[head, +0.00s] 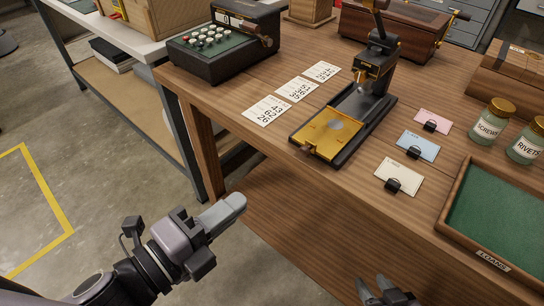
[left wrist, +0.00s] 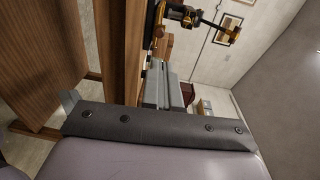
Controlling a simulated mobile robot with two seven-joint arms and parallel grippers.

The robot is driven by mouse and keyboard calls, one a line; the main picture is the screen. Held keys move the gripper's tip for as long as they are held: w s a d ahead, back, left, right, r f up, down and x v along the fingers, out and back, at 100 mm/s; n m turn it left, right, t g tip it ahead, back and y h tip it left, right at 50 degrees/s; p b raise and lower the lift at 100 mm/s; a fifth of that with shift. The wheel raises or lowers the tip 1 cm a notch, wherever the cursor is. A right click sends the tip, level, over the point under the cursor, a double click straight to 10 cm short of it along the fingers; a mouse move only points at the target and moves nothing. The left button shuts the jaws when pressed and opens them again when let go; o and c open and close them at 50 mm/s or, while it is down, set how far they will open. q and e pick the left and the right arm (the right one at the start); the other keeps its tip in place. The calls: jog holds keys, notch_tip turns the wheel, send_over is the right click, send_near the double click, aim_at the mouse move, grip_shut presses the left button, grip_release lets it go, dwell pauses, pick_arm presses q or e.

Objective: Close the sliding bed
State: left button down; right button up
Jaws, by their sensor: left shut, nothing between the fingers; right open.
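The small black press (head: 376,66) stands on the wooden table. Its sliding bed (head: 331,134), a brass plate with a pale round spot and a small knob at its front end, sits pulled out toward the table's front edge, clear of the press head. My left gripper (head: 238,202) is shut and empty, beyond the table's front-left edge, lower left of the bed and apart from it. My right gripper (head: 378,288) is open and empty at the bottom of the head view, partly cut off. Dark and brass parts, perhaps the press (left wrist: 205,22), show in the left wrist view.
Number cards (head: 267,110) lie left of the press. Pink, blue and cream cards (head: 399,178) in black clips stand to its right, near a green-lined tray (head: 500,215) and two labelled jars (head: 492,122). A keyed machine (head: 222,45) stands at the back left.

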pick_arm(q)
jog(key=w, duration=0.1)
jog(key=p, duration=0.1)
send_near(303, 153)
jog(key=x, duration=0.5)
jog(key=shift+w+d, duration=0.1)
jog(key=shift+w, duration=0.1)
jog(key=shift+w+d, duration=0.45)
jog(key=shift+w, duration=0.1)
pick_arm(e)
jog(key=shift+s+d+r, duration=0.15)
jog(key=shift+s, duration=0.05)
jog(key=shift+r, duration=0.15)
